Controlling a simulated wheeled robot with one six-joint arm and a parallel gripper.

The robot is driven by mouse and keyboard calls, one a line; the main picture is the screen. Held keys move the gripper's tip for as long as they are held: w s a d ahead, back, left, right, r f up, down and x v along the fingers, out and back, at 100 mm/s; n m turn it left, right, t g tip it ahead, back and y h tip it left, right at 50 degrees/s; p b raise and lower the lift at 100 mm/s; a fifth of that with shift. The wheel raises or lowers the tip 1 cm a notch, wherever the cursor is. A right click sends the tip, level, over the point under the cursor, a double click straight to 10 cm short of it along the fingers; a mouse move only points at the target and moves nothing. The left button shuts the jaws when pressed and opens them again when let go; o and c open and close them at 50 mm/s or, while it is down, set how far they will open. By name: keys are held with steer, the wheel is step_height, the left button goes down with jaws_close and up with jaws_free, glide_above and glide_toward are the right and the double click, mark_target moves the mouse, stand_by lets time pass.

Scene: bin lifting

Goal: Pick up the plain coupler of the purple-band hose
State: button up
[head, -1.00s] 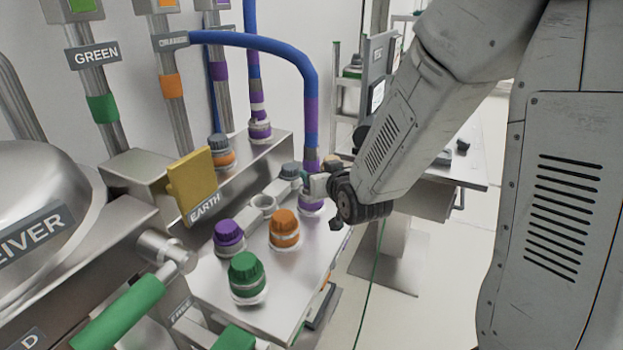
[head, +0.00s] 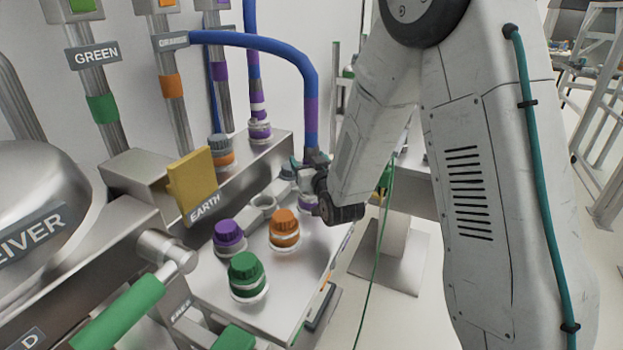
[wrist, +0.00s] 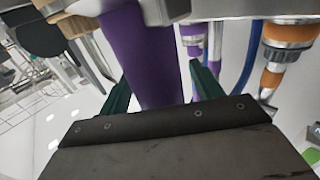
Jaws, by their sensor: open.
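A blue hose with a purple band (head: 311,115) arches over and drops to a coupler (head: 308,204) at the far right of the metal bench. My gripper and forearm mostly hide this coupler, with only a purple and pale part showing. My gripper (head: 312,168) is at the hose's lower end, just above the coupler. In the wrist view, the purple length of hose (wrist: 140,55) stands between the two dark green fingers of my gripper (wrist: 150,65). The fingers are open, with a gap at the right finger. Contact on the left is unclear.
Purple (head: 229,235), orange (head: 285,227) and green (head: 246,275) capped fittings stand on the bench. Behind, another hose ends in a purple-and-white striped coupler (head: 259,130), beside an orange-banded one (head: 220,152). A yellow plate (head: 191,182) stands left. A thin green cable hangs right.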

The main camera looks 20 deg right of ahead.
steer(key=shift+w, duration=0.2)
steer(key=c, duration=1.3)
steer(key=shift+o, duration=0.2)
steer(key=shift+r, duration=0.1)
step_height(320, 180, up, 10)
